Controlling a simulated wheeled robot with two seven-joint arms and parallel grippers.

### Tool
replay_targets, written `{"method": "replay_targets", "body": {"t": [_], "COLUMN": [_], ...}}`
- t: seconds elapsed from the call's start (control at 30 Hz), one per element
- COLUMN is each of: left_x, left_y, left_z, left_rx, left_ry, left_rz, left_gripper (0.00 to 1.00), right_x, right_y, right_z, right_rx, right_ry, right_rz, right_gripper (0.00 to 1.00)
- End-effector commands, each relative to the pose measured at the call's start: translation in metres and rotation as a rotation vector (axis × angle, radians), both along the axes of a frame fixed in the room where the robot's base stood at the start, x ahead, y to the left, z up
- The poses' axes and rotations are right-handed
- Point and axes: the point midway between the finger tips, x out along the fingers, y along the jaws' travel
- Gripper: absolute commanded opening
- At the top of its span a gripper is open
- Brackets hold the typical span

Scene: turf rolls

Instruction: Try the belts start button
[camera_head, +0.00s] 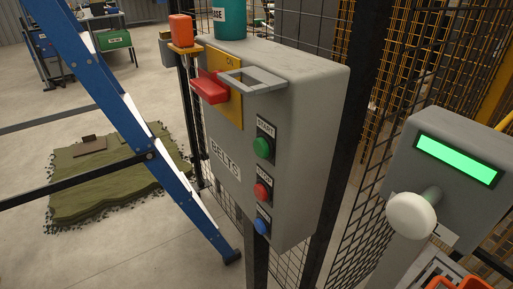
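A grey control box (312,110) labelled BELTS is mounted on the mesh fence, facing left and toward me. Its green START button (263,147) is on the front, above a red STOP button (262,191) and a blue button (261,226) whose label is too small to read. A red switch handle (210,87) sits on a yellow plate (225,68), with a grey bracket (252,79) beside it. Nothing touches the START button. Neither of my grippers is in view.
A teal can (229,18) stands on the box. A blue ladder (120,105) leans at left, near green turf (118,180) on the floor. A grey unit with a green display (457,158) and white knob (410,216) stands at right. An orange crate (455,272) is below.

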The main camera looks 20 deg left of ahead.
Motion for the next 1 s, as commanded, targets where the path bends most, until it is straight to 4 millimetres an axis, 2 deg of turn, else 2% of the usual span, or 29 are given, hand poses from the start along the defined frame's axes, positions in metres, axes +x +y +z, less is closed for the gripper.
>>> {"method": "replay_targets", "body": {"t": [0.2,0.23,0.4,0.47,1.0], "left_x": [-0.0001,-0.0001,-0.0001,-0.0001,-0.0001], "left_y": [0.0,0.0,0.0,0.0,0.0], "left_z": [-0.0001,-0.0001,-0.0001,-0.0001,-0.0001], "left_rx": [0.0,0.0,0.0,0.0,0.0], "left_ry": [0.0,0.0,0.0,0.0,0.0], "left_rz": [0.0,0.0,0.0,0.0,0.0], "left_gripper": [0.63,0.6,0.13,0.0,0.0], "right_x": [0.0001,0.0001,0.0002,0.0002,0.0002], "right_y": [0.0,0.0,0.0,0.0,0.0], "right_z": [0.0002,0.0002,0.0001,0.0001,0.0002], "right_rx": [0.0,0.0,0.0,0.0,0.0], "right_ry": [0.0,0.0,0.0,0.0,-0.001], "right_rz": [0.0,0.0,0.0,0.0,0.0], "right_gripper": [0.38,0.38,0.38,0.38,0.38]}}
